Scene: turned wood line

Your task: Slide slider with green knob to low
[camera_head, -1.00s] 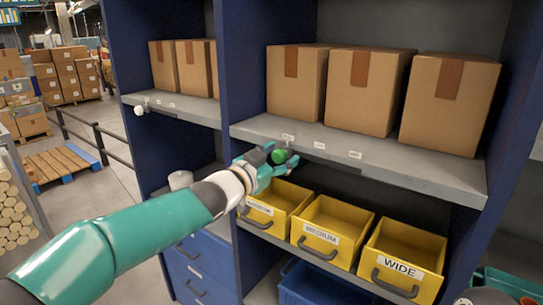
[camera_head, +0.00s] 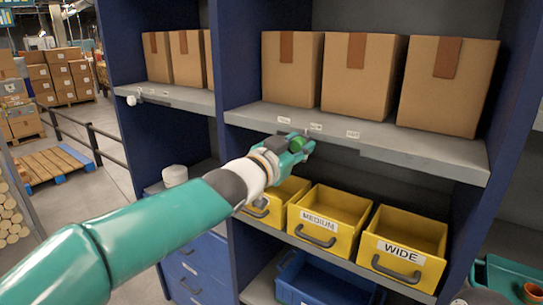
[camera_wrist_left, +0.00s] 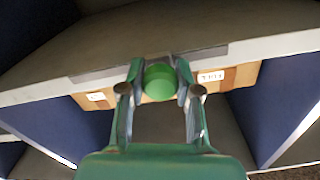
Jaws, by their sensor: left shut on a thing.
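The green knob (camera_head: 296,143) of the slider sits at the front edge of the grey middle shelf (camera_head: 430,158). In the head view it is below the gap between the left and middle of three small white labels on that edge; their words are too small to read. My left gripper (camera_head: 303,148) is shut on the knob, with a finger on each side of it. In the left wrist view the knob (camera_wrist_left: 160,82) shows between the two fingertips (camera_wrist_left: 160,88), and a dark slot runs along the shelf edge behind it.
Yellow bins (camera_head: 401,262), two labelled MEDIUM and WIDE, sit below the shelf. A white knob (camera_head: 131,100) is on the left bay's shelf edge. A blue bin (camera_head: 320,286) is lower down.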

